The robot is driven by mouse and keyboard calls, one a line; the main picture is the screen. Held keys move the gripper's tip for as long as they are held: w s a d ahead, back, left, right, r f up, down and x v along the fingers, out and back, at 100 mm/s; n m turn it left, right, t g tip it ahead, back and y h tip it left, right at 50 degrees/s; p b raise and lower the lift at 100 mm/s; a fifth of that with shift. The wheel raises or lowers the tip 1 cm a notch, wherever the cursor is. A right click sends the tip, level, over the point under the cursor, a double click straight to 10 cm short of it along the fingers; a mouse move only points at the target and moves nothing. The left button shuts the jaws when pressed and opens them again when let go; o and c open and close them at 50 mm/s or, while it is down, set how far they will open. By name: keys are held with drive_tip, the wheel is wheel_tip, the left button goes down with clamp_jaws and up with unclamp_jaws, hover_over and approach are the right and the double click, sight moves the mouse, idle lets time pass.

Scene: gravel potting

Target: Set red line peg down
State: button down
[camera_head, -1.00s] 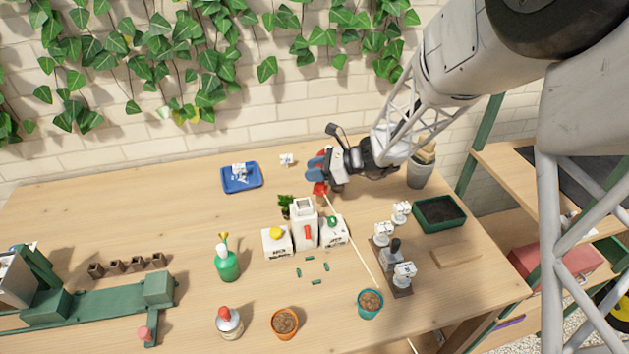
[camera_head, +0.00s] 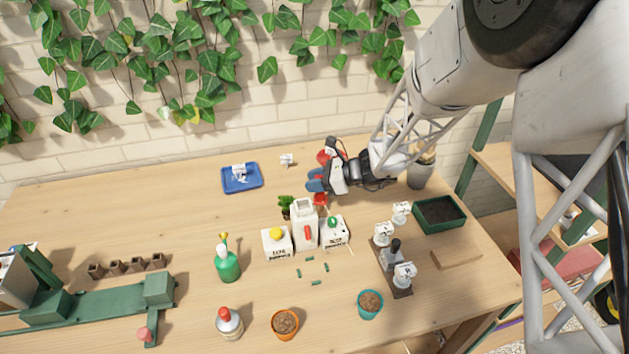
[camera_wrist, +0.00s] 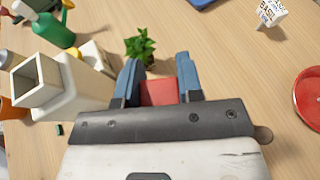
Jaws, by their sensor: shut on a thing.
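My gripper (camera_head: 316,181) is at the back middle of the table, behind the white box group. In the wrist view, its blue fingers (camera_wrist: 158,72) are shut on a red block, the red line peg (camera_wrist: 158,92). The peg also shows in the head view (camera_head: 320,198), just below the fingers. Its lower end is hard to make out, so I cannot tell whether it touches the table.
White boxes (camera_head: 304,210) and a small green plant (camera_head: 285,201) stand close in front of my gripper. A red dish (camera_wrist: 309,97) lies to the right in the wrist view. A blue tray (camera_head: 227,187) is left. Open table lies between tray and gripper.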

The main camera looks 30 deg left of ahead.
drive_tip(key=shift+f, duration=0.15)
drive_tip(key=c, duration=0.8)
unclamp_jaws()
drive_tip(key=v, duration=1.2)
